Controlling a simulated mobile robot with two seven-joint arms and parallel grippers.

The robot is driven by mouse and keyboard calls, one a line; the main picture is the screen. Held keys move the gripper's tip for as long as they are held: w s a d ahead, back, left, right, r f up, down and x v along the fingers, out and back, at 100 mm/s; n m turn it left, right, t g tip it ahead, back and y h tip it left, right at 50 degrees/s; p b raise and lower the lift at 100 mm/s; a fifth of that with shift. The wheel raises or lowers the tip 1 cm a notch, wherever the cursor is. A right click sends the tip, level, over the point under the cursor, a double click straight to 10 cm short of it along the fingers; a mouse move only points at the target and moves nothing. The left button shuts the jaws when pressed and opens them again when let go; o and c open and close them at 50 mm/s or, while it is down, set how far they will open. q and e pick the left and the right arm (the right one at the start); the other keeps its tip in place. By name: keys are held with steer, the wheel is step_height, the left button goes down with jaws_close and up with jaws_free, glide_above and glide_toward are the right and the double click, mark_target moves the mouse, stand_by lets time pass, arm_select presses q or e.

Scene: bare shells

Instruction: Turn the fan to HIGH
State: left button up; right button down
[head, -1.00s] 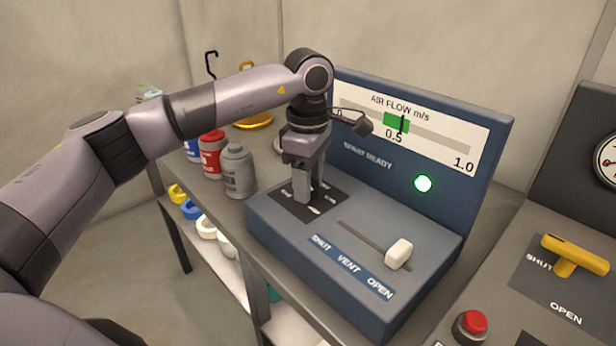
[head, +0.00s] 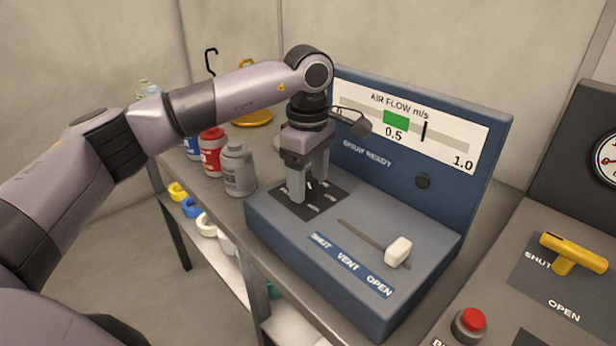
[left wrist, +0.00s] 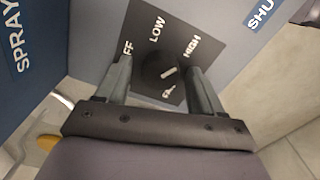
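The fan knob (left wrist: 154,70) is dark and round, with a white pointer mark, on a black plate (left wrist: 146,13) lettered LOW, HIGH and a partly hidden OFF; a fourth label is unreadable. The mark slants toward the HIGH side. My left gripper (left wrist: 160,75) is pointed down at the plate, its fingers apart on either side of the knob, with gaps showing. In the head view, my left gripper (head: 309,193) stands over the plate at the blue console's back left. The air flow gauge (head: 450,147) has its needle right of the green band. My right gripper is out of view.
A white slider (head: 398,251) sits near the OPEN end of its slot. The round lamp (head: 423,181) is dark. Grey (head: 239,169) and red (head: 212,152) bottles stand close left of the console. A yellow handle (head: 574,254) and red button (head: 473,319) are at right.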

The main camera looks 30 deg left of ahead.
mark_target(308, 183)
arm_select(q)
steer(key=shift+r, duration=3.55)
steer(key=shift+s, duration=0.1)
